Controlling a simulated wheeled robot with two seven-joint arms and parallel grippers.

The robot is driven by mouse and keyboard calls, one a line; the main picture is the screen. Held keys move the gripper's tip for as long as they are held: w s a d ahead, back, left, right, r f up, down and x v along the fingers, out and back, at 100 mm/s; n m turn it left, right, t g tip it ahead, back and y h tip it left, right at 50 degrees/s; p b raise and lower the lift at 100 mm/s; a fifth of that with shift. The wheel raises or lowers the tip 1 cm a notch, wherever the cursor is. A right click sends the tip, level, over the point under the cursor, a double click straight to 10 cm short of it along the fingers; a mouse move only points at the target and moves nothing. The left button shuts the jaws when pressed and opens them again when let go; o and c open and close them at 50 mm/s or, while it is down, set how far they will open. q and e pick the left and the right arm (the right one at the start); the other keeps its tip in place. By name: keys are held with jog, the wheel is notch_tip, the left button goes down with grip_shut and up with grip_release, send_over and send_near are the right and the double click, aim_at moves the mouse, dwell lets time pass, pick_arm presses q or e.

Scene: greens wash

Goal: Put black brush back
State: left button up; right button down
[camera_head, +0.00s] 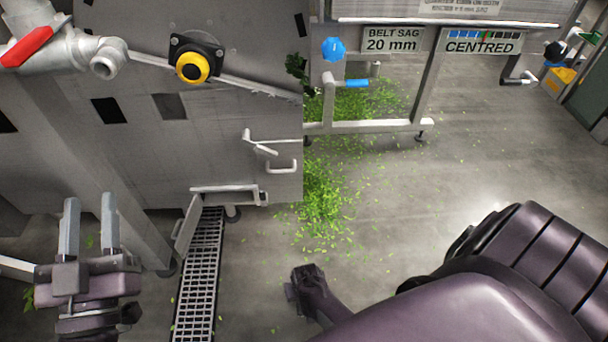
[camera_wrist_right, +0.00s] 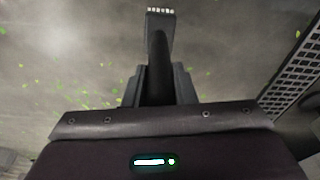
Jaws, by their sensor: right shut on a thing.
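The black brush (camera_wrist_right: 159,50) shows in the right wrist view, with a dark handle and pale bristles at its far end. My right gripper (camera_wrist_right: 158,78) is shut around its handle, and the brush sticks out beyond the jaws over the floor. I cannot make out the brush in the head view. My left gripper (camera_head: 89,205) is at the lower left of the head view, its two fingers apart and nothing between them. The place where the brush belongs cannot be told for sure.
A drain grate (camera_head: 200,280) runs along the floor. Green leaf bits (camera_head: 320,195) lie scattered. A metal frame stand (camera_head: 370,126) stands behind.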

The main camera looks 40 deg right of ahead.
jog(key=shift+f+b, duration=0.5)
jog(key=shift+f, duration=0.15)
jog(key=c, duration=1.1)
grip_release()
notch_tip(320, 180, up, 8)
jog(key=s+p, duration=0.1)
jog(key=p, duration=0.3)
jog(key=shift+a+f+p, duration=0.15)
jog(key=shift+a+p, duration=0.05)
jog(key=shift+p, duration=0.1)
